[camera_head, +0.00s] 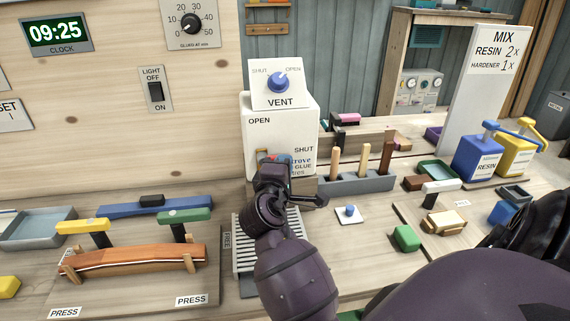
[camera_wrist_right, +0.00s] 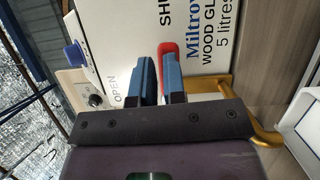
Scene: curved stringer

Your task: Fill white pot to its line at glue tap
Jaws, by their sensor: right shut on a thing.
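The white glue tank (camera_head: 265,135) stands against the wall, with OPEN and SHUT marks on its front. My right gripper (camera_head: 275,162) is at the lower front of the tank. In the right wrist view its blue fingers (camera_wrist_right: 159,82) are shut on the red tap handle (camera_wrist_right: 167,48). The handle's exact turn between the marks is hard to tell. A brass spout (camera_wrist_right: 262,134) shows beside the gripper. A white piece with a dark blue edge (camera_wrist_right: 308,128) lies beyond the spout; I cannot tell if it is the white pot. My left gripper is not in view.
A vent knob (camera_head: 278,82) tops the tank. A slatted grate (camera_head: 241,250) lies below, partly behind my arm. A clamped wooden piece (camera_head: 140,260) is at left. A grey tool holder (camera_head: 355,183), a green block (camera_head: 406,238) and the resin dispenser (camera_head: 477,158) are at right.

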